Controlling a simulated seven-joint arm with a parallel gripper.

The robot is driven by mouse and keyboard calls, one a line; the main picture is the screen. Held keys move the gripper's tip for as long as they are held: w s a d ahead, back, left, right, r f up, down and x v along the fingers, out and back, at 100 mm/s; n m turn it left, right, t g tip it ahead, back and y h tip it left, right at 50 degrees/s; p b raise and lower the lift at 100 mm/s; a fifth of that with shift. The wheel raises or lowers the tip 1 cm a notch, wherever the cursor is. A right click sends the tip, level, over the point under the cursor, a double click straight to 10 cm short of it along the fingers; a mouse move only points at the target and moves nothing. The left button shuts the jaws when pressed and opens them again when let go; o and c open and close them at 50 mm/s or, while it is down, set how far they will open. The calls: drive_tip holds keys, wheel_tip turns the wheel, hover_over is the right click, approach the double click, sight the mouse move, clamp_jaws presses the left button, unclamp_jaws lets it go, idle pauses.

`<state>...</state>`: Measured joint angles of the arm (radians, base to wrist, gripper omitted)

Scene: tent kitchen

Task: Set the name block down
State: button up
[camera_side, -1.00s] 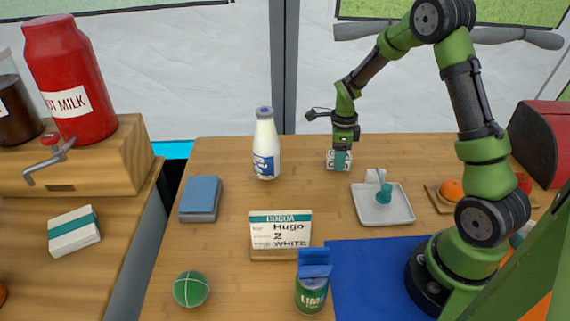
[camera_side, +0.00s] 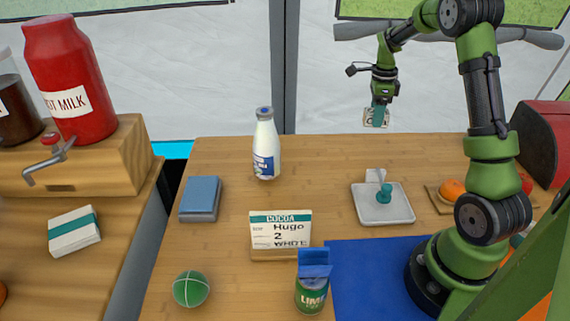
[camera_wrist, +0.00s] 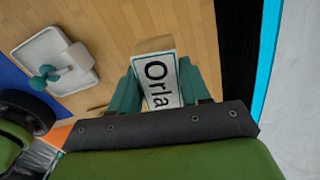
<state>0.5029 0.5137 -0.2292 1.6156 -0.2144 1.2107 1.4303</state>
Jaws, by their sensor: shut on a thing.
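The name block (camera_side: 376,117) is a small wooden block with a white label. In the wrist view the block (camera_wrist: 158,82) reads "Orla", with part of the label hidden by my gripper. My gripper (camera_side: 378,112) is shut on it and holds it in the air above the back of the wooden table (camera_side: 320,160). In the wrist view the teal fingers of my gripper (camera_wrist: 160,92) press on both its sides.
A white tray (camera_side: 398,218) with a teal knobbed item stands below and in front. A milk bottle (camera_side: 266,150) is left of centre. The back middle table is clear.

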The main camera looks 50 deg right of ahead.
sight(371, 149)
drive_tip(key=shift+d+r+n, duration=0.25)
drive_tip(key=shift+d+n, duration=0.45)
drive_tip(key=shift+d, duration=0.05)
drive_tip(key=shift+f, duration=0.15)
drive_tip(key=shift+n, duration=0.3)
wheel_tip(371, 149, down, 10)
drive_tip(key=shift+a+r, duration=0.1)
drive_tip(key=shift+r, duration=0.1)
drive_tip(key=shift+f, duration=0.15)
drive_tip(key=o, duration=1.1)
drive_tip(key=shift+c, duration=0.2)
drive_tip(key=shift+w, duration=0.1)
